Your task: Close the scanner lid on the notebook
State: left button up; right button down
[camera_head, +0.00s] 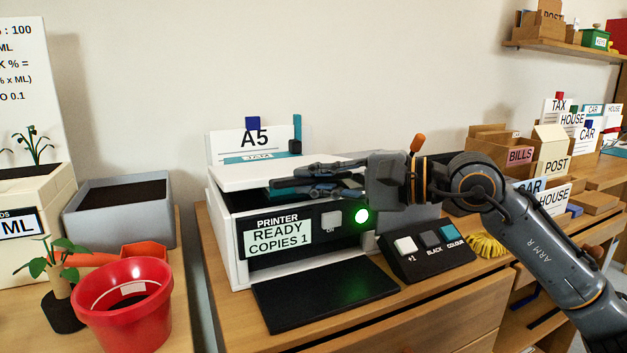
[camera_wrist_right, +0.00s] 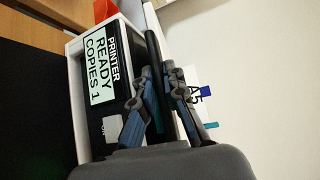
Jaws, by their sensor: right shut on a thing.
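The printer (camera_head: 234,238) stands on the wooden desk with its white scanner lid (camera_head: 245,176) tilted slightly, its front edge raised above the body. A dark teal strip, apparently the notebook (camera_head: 283,193), shows in the gap under the lid and is mostly hidden. My right gripper (camera_head: 285,182) reaches in from the right at the lid's front edge. The right wrist view shows the fingers (camera_wrist_right: 158,75) either side of a dark strip beside the printer front (camera_wrist_right: 112,60). My left gripper is out of view.
A black tray (camera_head: 325,296) lies before the printer. A button panel (camera_head: 428,257) and yellow item (camera_head: 487,245) are to its right. An A5 box (camera_head: 222,146) stands behind. A red pot (camera_head: 124,310) and grey planter (camera_head: 118,212) stand left, across a gap.

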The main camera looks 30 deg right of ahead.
jog(key=c, duration=1.4)
grip_release()
jog(key=shift+s, duration=0.1)
jog(key=shift+v, duration=2.05)
jog(key=f+v, duration=0.1)
jog(key=v, duration=0.7)
jog(key=shift+r, duration=0.45)
